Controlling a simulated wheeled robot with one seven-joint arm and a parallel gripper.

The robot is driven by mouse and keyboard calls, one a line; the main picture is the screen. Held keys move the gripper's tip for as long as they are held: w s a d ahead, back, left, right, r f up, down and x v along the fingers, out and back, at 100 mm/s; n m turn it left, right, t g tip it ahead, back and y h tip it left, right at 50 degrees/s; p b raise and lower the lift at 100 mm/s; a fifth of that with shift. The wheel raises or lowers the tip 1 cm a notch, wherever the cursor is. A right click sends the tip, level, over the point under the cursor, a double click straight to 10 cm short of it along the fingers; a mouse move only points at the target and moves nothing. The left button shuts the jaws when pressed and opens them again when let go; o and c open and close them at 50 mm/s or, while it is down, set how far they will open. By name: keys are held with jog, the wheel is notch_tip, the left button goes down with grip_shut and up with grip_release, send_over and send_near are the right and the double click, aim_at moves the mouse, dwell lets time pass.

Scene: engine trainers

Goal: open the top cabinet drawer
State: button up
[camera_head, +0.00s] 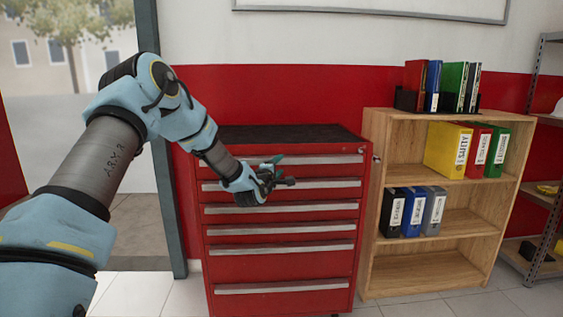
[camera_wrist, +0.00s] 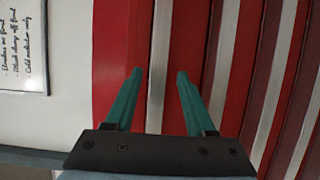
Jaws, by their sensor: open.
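The red cabinet (camera_head: 280,268) has a dark top and a column of drawers with long pale metal handles. The top drawer's handle (camera_head: 325,161) runs across its front, and the drawer looks closed. My gripper (camera_head: 284,171) is in front of the upper drawers, with its teal fingers apart. In the wrist view the picture is turned, so the handles run up and down. There my open gripper (camera_wrist: 160,72) has one finger on each side of the leftmost pale handle (camera_wrist: 161,50). Nothing is held. I cannot tell whether the fingers touch the handle or drawer front.
A wooden shelf (camera_head: 375,205) with several binders stands close on the cabinet's right. A grey metal rack (camera_head: 541,170) is at the far right. A doorway post (camera_head: 164,190) is left of the cabinet. The tiled floor (camera_head: 135,295) shows at lower left.

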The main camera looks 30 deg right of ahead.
jog(key=shift+x, duration=1.5)
grip_shut()
jog(key=shift+f, duration=0.1)
jog(key=shift+a+f, duration=0.1)
jog(key=shift+f, duration=0.05)
